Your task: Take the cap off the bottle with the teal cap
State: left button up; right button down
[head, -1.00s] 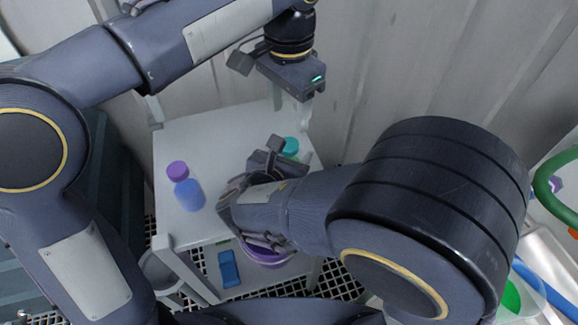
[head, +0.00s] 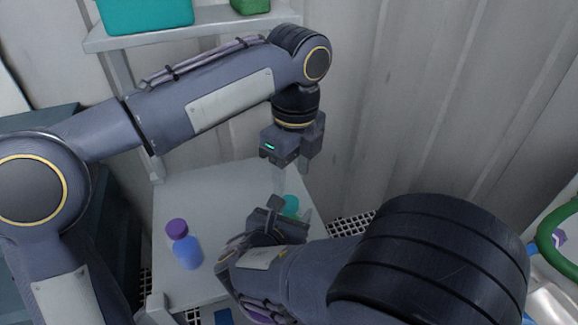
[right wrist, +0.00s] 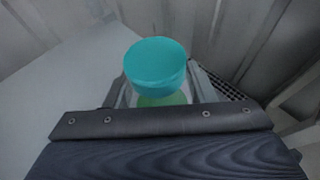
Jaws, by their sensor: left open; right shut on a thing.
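The teal cap (head: 290,205) sits on its bottle at the right side of the white table. In the right wrist view the teal cap (right wrist: 155,66) is on top of a bottle with a green body (right wrist: 162,100). My right gripper (head: 275,222) is shut on this bottle, its fingers on either side below the cap. Most of the bottle is hidden by the gripper. My left gripper (head: 290,176) is open, pointing down just above the cap; whether its tips touch the cap is unclear.
A blue bottle (head: 187,252) with a purple cap (head: 176,228) stands on the table (head: 220,190) to the left. A purple bowl (head: 257,316) is partly hidden below.

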aim_at(289, 201)
pick_arm(q)
jog(key=m, duration=0.5)
jog(key=shift+a+r, duration=0.1)
jog(key=m, duration=0.5)
jog(key=shift+w+a+r+m, duration=0.15)
jog(key=shift+r+m, duration=0.1)
jog(key=shift+m, duration=0.15)
jog(key=shift+f, duration=3.95)
jog(key=shift+c, duration=0.3)
jog(key=c, duration=0.9)
jog(key=n, duration=0.3)
jog(key=shift+c, duration=0.2)
jog(key=o, duration=1.1)
